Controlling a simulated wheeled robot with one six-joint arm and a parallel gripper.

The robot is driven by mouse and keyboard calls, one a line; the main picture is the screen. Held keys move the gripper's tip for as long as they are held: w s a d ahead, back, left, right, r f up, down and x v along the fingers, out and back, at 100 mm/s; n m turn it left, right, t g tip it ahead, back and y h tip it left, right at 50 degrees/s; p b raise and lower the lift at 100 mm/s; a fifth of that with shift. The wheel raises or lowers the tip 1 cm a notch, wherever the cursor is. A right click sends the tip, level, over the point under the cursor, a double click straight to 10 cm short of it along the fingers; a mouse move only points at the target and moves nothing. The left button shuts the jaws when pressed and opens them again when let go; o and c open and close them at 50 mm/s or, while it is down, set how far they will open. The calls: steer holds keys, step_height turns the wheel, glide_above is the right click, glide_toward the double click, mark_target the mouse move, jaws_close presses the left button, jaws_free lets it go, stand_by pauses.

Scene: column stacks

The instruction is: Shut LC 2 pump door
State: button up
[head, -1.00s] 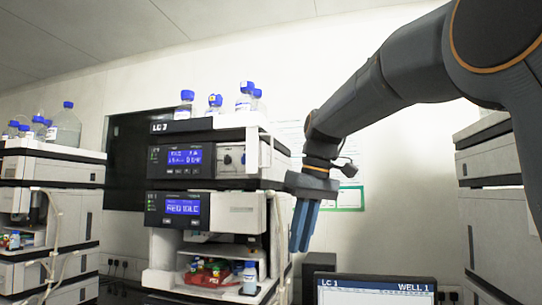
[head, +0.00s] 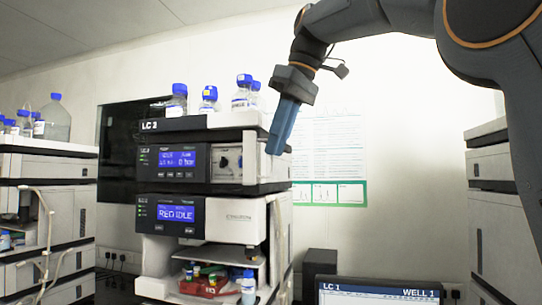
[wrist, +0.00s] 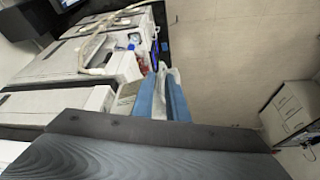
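The LC 2 stack stands at the centre, with its label on the top tray (head: 190,123). Its pump module (head: 180,160) has a lit blue display and exposed round fittings (head: 226,162). The pump door (head: 249,156) is a narrow pale panel at the right of the fittings, seen nearly edge-on and standing open. My gripper (head: 275,148) has two blue fingers pointing down, close together, just right of the door. I cannot tell whether they touch it.
Blue-capped bottles (head: 208,99) stand on top of the stack. Below is a module with a lit display (head: 176,213) and an open bay with vials (head: 204,280). Other stacks stand left (head: 45,190) and right (head: 490,200). A monitor (head: 380,291) is at the front.

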mark_target(272, 172)
steer(key=shift+x, duration=1.85)
jaws_close()
steer(key=shift+a, duration=0.1)
